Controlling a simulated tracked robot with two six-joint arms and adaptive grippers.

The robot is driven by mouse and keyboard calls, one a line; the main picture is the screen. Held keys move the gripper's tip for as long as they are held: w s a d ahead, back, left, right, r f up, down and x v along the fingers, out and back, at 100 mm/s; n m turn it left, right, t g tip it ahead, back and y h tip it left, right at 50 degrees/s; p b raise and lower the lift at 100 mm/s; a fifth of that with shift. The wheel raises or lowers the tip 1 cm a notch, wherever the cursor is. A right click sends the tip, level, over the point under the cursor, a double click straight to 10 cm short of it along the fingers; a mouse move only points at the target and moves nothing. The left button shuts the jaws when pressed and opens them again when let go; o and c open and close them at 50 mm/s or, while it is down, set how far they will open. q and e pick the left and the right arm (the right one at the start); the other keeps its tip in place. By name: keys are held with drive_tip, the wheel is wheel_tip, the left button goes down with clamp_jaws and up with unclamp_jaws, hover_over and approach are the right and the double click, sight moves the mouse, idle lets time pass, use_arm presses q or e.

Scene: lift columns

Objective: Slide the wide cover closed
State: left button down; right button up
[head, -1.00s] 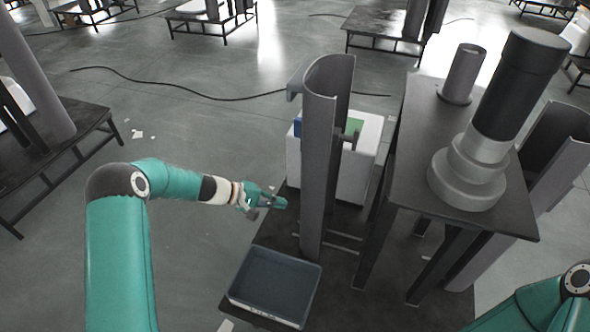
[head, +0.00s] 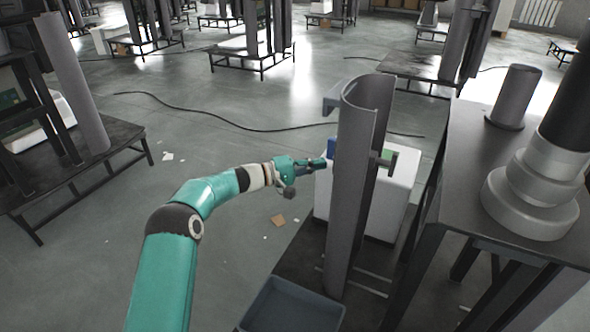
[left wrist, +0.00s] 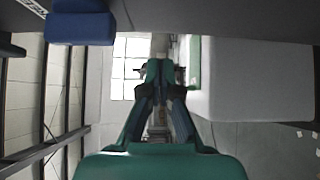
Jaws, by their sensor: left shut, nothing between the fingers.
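The wide cover is a tall, curved dark-grey panel (head: 355,200) standing upright on the low dark platform in the head view. A grey hook-shaped piece sticks out left near its top. In the left wrist view the shut fingers (left wrist: 157,75) point ahead, with the blue block (left wrist: 80,26) at the upper left and a grey surface along the top. My right gripper is out of view.
A white box (head: 398,205) with a green top stands behind the cover. A dark tray (head: 292,307) lies at the front. A dark table (head: 470,165) with grey cylinders stands at the right. Open floor lies left of my arm.

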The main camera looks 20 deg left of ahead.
use_arm(q)
drive_tip(key=shift+d+b, duration=0.35)
drive_tip(key=shift+d, duration=1.7)
drive_tip(key=shift+d, duration=0.1)
